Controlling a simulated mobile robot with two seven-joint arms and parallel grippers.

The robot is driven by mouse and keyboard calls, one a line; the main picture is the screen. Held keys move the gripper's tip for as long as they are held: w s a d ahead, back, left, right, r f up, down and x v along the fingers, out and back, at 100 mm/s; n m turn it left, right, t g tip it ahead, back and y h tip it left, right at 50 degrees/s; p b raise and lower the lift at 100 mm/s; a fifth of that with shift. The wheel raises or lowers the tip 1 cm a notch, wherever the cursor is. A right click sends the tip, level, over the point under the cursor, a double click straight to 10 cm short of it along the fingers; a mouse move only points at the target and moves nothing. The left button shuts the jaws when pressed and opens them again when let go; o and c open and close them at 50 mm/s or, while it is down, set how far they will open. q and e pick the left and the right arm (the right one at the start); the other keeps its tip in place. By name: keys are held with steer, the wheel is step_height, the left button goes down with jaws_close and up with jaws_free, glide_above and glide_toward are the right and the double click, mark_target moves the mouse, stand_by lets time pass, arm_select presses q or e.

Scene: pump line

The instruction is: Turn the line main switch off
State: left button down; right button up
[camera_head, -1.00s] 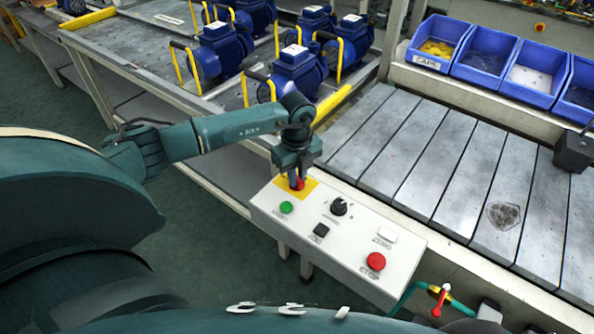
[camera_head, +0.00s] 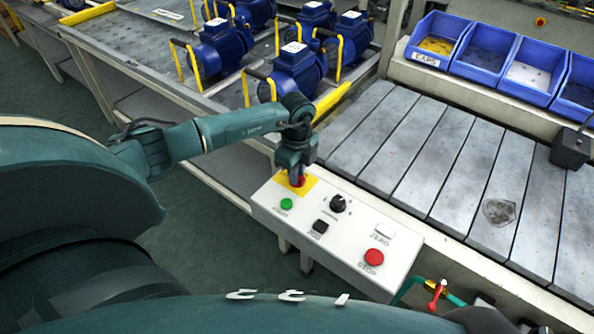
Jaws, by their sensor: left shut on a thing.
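The line main switch is a red handle (camera_head: 299,181) on a yellow plate (camera_head: 283,181) at the far left corner of the white control panel (camera_head: 335,246). My left gripper (camera_head: 297,176) points down over it and is shut on the red handle. The gripper body hides most of the handle, so its exact angle is hard to tell. My right gripper is not in view.
The panel also carries a green button (camera_head: 286,203), a black selector knob (camera_head: 338,203), a black button (camera_head: 320,226), a white button (camera_head: 384,231) and a red stop button (camera_head: 374,257). Blue pumps (camera_head: 298,70) stand behind. A red-handled valve (camera_head: 435,290) is at lower right.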

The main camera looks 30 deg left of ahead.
arm_select(q)
steer(key=c, duration=1.4)
jaws_free()
step_height(320, 180, up, 13)
steer(key=b, duration=0.1)
steer(key=shift+r, duration=0.15)
